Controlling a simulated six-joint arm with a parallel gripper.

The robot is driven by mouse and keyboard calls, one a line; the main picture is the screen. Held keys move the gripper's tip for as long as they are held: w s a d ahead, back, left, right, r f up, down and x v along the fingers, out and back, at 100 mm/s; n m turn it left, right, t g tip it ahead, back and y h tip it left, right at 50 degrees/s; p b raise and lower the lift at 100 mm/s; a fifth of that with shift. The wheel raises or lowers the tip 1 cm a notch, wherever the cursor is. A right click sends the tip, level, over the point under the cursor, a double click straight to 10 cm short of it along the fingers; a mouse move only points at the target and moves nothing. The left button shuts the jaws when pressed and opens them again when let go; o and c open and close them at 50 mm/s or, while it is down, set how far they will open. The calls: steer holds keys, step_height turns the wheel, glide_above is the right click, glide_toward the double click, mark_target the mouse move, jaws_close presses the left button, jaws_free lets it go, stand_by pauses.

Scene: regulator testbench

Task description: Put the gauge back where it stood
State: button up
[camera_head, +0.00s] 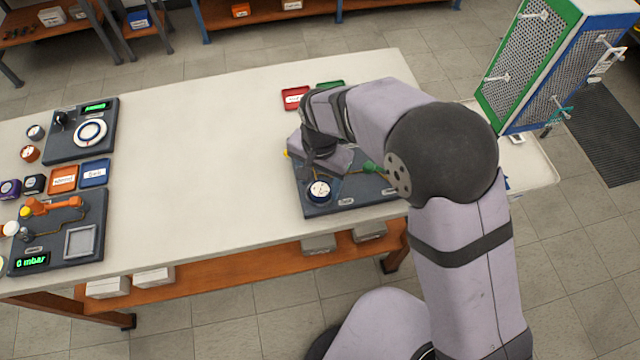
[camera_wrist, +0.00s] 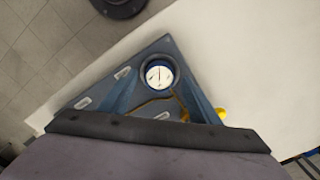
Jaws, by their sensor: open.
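A round gauge (camera_head: 319,190) with a white face and dark blue rim is at the front left of a dark board (camera_head: 345,203) on the table's right part. It also shows face up in the wrist view (camera_wrist: 158,75). My gripper (camera_wrist: 158,98) is above this board, its fingers spread on the two sides of the view, with the gauge showing ahead between them. Nothing is seen held. In the head view, my wrist hides part of the board and the fingertips. I cannot tell whether the fingers touch the gauge.
A green-tipped part (camera_head: 369,167) and a yellow part (camera_wrist: 221,113) are close to the gripper. Red (camera_head: 294,98) and green trays lie behind. At the far left are a dial board (camera_head: 80,145), small round items, orange and blue trays, and a board reading 0 mbar. The table's middle is clear.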

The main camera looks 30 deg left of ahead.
mark_target(320, 188)
steer(key=shift+a+r+b, duration=0.1)
steer(key=shift+r+b, duration=1.15)
steer(key=shift+r, duration=1.85)
steer(key=w+d, duration=0.3)
steer(key=d, duration=0.7)
steer(key=w+d, duration=0.3)
steer(key=d, duration=0.7)
steer(key=s+d+f, duration=0.1)
steer(key=s+d, duration=0.3)
steer(key=d, duration=0.5)
steer(key=s+d, duration=0.4)
steer(key=d, duration=0.4)
steer(key=shift+s+d+f+m, duration=0.15)
steer(key=shift+d+f+m, duration=0.2)
steer(key=shift+f+m, duration=0.05)
steer(key=shift+o, duration=0.5)
steer(key=shift+s+d+f, duration=0.1)
steer(key=shift+s+d, duration=0.15)
steer(key=shift+s, duration=0.05)
steer(key=shift+w, duration=0.1)
